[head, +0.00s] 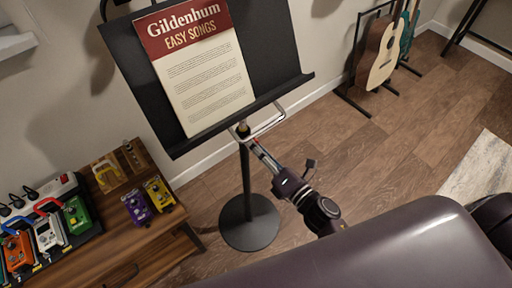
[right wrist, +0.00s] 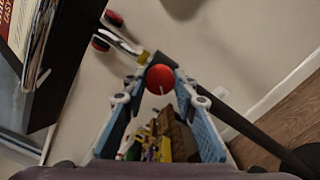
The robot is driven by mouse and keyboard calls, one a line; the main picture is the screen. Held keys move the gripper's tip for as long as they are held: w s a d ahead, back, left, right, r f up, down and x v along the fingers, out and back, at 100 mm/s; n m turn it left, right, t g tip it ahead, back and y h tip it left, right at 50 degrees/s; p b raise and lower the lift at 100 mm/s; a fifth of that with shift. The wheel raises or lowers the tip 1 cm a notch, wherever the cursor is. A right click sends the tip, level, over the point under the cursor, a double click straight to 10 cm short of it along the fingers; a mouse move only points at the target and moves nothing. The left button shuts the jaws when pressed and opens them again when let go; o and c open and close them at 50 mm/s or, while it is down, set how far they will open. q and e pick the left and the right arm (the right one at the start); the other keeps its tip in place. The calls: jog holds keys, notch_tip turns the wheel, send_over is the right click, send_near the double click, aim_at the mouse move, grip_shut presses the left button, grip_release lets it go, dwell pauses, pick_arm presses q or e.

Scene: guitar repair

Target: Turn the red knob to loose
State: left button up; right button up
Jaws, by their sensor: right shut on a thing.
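The red knob (right wrist: 160,78) shows in the right wrist view as a round red ball between the tips of my right gripper (right wrist: 160,92). The fingers are shut on it from both sides. In the head view my right gripper (head: 261,152) reaches up to the music stand's post (head: 246,180), just below the black desk (head: 272,50). The knob is mostly hidden there by the fingers. Which way the knob is turned cannot be told. My left gripper is in neither view.
A songbook (head: 203,85) rests on the stand's desk, above my right gripper. The stand's round base (head: 250,235) is on the wood floor. A wooden cabinet (head: 150,235) with several pedals stands at left. Guitars (head: 380,52) stand at back right, with open floor between.

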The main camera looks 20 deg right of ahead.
jog(key=shift+f, duration=0.1)
dwell(0.3)
jog(key=o, duration=1.2)
jog(key=shift+c, duration=0.2)
jog(key=v, duration=1.2)
